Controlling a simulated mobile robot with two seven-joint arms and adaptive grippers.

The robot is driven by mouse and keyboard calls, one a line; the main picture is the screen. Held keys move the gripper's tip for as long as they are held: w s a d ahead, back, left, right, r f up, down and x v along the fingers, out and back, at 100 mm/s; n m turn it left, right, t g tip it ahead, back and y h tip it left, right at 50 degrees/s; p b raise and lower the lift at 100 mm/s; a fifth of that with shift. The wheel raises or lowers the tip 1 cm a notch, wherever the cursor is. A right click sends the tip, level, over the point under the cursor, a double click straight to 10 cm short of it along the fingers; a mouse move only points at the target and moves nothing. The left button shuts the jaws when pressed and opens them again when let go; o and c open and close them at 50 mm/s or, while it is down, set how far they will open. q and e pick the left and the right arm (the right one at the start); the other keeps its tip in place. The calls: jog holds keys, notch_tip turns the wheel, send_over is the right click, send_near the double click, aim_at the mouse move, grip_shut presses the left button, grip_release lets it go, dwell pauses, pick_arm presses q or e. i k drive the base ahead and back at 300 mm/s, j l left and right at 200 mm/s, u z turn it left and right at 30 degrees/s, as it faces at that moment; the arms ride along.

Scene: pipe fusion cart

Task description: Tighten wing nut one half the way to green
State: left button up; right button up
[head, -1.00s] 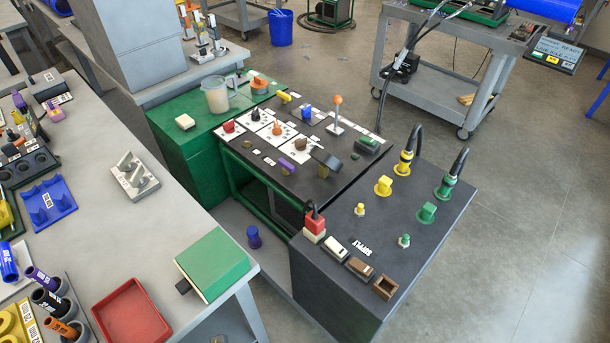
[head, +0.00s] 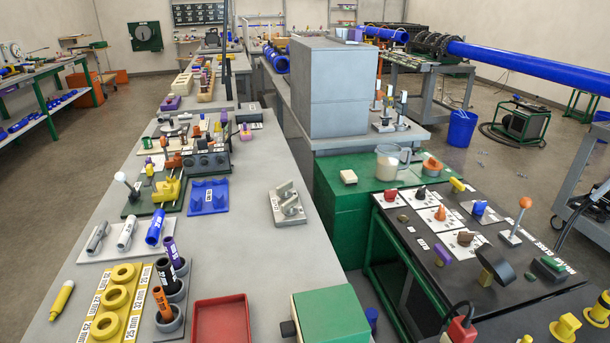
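Neither of my grippers is in view. I cannot tell for certain which part is wing nut one. A yellow fixture (head: 168,191) stands on a dark green base on the left bench, but its small details are too small to read. A grey block (head: 287,207) with two slanted metal pieces lies near the bench's right edge. The black control panel (head: 440,226) at the right carries several coloured knobs, including an orange-topped lever (head: 518,213) and a red knob (head: 421,191). A green box (head: 330,318) sits at the bench's near right corner.
The grey bench (head: 245,262) runs away from me, with a red tray (head: 221,322), a blue holder (head: 208,197) and yellow rings (head: 117,297) on it. A green cabinet (head: 345,205) with a jug (head: 387,162) stands across a narrow gap.

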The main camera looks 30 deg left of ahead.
aim_at(282, 192)
jog(key=u, duration=1.15)
